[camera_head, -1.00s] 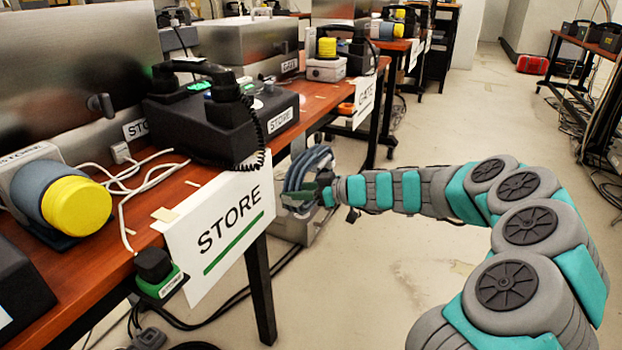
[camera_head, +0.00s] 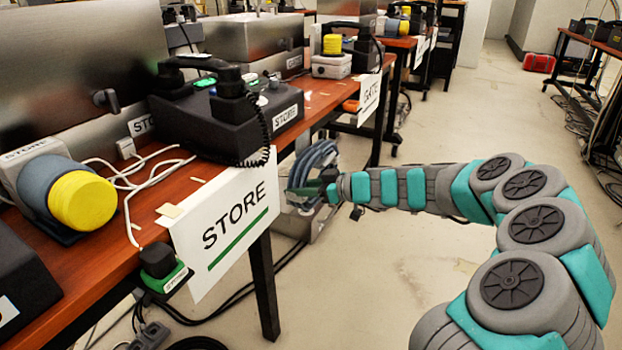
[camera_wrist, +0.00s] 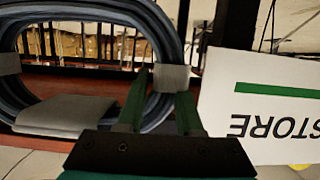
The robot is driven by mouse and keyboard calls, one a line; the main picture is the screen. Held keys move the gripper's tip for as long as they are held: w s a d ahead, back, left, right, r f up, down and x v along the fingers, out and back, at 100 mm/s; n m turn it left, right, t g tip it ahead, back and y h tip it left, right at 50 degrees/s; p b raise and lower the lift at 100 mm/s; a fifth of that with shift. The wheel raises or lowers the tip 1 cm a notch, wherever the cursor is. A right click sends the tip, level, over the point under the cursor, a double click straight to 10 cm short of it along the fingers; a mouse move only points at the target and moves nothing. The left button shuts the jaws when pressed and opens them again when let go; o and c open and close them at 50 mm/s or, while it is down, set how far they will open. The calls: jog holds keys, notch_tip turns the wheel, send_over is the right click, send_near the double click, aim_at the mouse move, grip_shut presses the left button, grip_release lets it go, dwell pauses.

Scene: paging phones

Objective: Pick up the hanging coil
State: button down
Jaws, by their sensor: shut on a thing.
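The hanging coil (camera_head: 322,158) is a bundle of blue-grey cable loops beside the edge of the long wooden table. In the wrist view the coil (camera_wrist: 150,20) is a large oval with grey wraps around it. My gripper (camera_head: 312,190) reaches it from the right in the head view. What the coil hangs from is not clear in either view.
A white STORE sign (camera_head: 228,228) hangs from the table edge, close beside my gripper in the wrist view (camera_wrist: 262,105). A black STORE phone (camera_head: 225,120) and a yellow-capped cylinder (camera_head: 80,200) stand on the table (camera_head: 120,262). The floor (camera_head: 400,285) to the right is open.

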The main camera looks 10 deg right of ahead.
aim_at(296, 175)
jog(key=shift+r, duration=0.15)
jog(key=shift+r, duration=0.6)
notch_tip(296, 175, up, 2)
jog(key=shift+r, duration=0.1)
jog(key=s+d+b, duration=0.1)
jog(key=s+d, duration=0.9)
jog(key=d, duration=0.4)
jog(key=shift+s+d, duration=0.3)
jog(key=shift+d, duration=0.1)
